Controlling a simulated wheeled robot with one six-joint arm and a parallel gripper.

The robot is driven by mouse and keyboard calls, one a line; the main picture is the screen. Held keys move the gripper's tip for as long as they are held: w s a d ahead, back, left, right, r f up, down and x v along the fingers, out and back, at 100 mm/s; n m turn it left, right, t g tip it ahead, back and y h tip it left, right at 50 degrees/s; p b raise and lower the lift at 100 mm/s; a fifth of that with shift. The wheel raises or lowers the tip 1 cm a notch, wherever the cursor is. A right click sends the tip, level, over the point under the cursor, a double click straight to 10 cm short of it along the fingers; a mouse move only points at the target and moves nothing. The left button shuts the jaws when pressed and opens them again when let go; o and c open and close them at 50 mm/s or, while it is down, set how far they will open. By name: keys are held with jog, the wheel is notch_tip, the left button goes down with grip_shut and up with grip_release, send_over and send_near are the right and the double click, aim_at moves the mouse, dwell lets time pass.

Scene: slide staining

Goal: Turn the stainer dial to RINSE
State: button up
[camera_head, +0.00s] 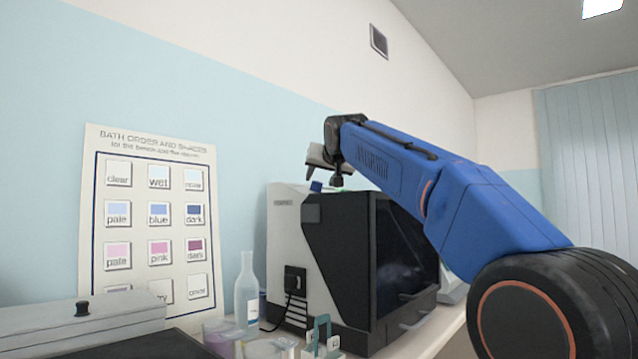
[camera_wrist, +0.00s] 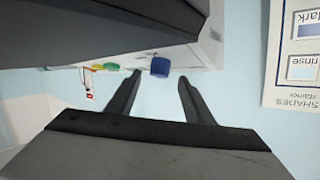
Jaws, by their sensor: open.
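The stainer (camera_head: 285,235) is a white and black machine with a dark glass front, standing against the wall in the head view. A small blue knob (camera_head: 316,186), which looks like the dial, sits on its top. The blue knob also shows in the wrist view (camera_wrist: 160,67), just past the fingertips and roughly between them. My gripper (camera_head: 318,166) is above the stainer's top near the knob. In the wrist view my gripper (camera_wrist: 160,80) is open, with nothing between its fingers. I cannot read any dial marking, so its setting is unclear.
Green and yellow parts (camera_wrist: 107,66) and a small red-and-white tag (camera_wrist: 89,88) are beside the knob in the wrist view. A wall chart (camera_head: 150,220), a clear bottle (camera_head: 247,290) and a green-handled rack (camera_head: 320,335) are left of or before the stainer.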

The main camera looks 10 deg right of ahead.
jog(key=v, duration=1.3)
jog(key=shift+f, duration=0.1)
